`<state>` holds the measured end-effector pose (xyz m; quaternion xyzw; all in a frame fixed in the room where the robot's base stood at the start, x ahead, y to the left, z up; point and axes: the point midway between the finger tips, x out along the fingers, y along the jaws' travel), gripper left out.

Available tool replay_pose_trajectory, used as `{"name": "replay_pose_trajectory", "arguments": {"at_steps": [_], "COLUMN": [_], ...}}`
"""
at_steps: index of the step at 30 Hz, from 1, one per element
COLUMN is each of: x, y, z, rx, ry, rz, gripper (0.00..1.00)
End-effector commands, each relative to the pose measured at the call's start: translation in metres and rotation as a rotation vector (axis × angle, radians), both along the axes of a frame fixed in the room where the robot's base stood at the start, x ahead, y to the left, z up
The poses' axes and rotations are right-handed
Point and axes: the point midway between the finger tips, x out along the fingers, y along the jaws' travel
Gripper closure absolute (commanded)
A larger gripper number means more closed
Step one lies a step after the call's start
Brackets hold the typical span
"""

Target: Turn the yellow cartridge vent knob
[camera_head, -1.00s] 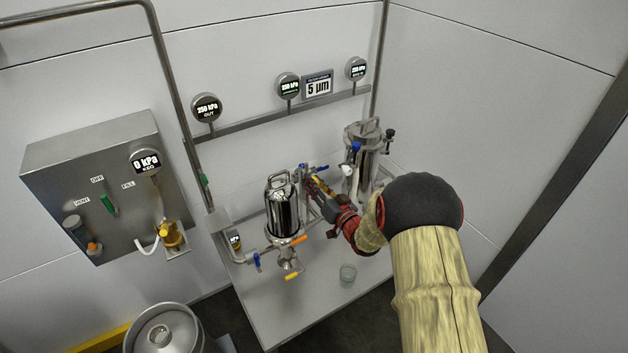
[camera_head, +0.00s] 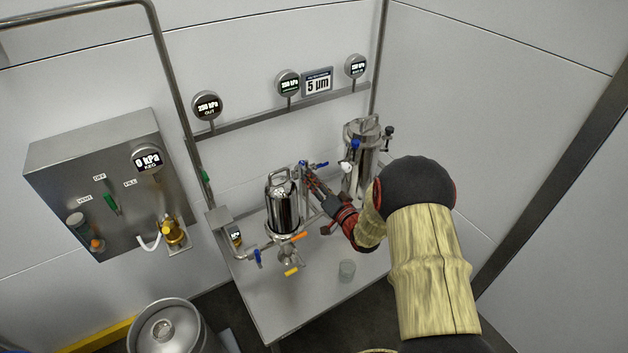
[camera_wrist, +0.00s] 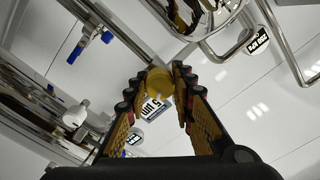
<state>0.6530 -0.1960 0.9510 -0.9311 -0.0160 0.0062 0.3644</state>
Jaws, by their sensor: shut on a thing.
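The yellow vent knob (camera_wrist: 159,82) shows in the wrist view as a round yellow piece between my fingertips. My gripper (camera_wrist: 160,80) is shut on it, one finger on each side. In the head view my gripper (camera_head: 310,175) reaches in from the right, just right of the shiny steel cartridge housing (camera_head: 283,208). The knob cannot be made out there, where my fingers and the pipes crowd together.
A second steel housing (camera_head: 360,160) stands behind on the right. Blue-handled valves and thin pipes surround my gripper. Orange and yellow valve handles sit below the front housing. A control box (camera_head: 110,180) hangs left.

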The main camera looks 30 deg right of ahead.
Motion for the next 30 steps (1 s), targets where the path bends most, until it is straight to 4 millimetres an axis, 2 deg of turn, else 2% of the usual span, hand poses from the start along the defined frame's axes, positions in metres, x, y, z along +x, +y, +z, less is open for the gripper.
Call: {"name": "replay_pose_trajectory", "arguments": {"at_steps": [4, 5, 14, 24, 30], "x": [0.0, 0.0, 0.0, -0.002, -0.026], "y": [-0.001, -0.001, 0.0, 0.0, -0.002], "z": [0.0, 0.0, 0.0, 0.0, 0.0], "rx": [-0.001, -0.001, -0.001, -0.001, -0.001], "ry": [0.0, 0.0, -0.001, 0.001, 0.002], "rz": [-0.001, -0.001, -0.001, -0.001, -0.004], "gripper": [1.0, 0.74, 0.57, 0.57, 0.57]}}
